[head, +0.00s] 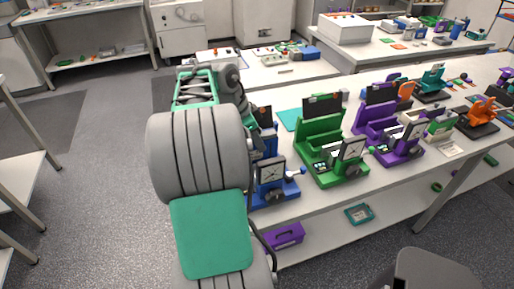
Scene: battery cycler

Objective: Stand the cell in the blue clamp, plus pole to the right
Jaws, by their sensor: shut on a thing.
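The blue clamp (284,192) stands on the near left end of the long white table. It has a dark panel at its back, a square white dial at its front and a blue knob on its right side. My own arm covers its left part, so its jaws are hidden. My arm reaches up and over beside it, and its far end passes behind my own links. My gripper's fingertips do not show. I cannot see the cell.
A green clamp (329,163) and a purple clamp (392,140) stand to the right of the blue one. Orange (480,114) and teal (431,82) devices stand farther along. A purple box (284,236) sits on the lower shelf. The grey floor at left is open.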

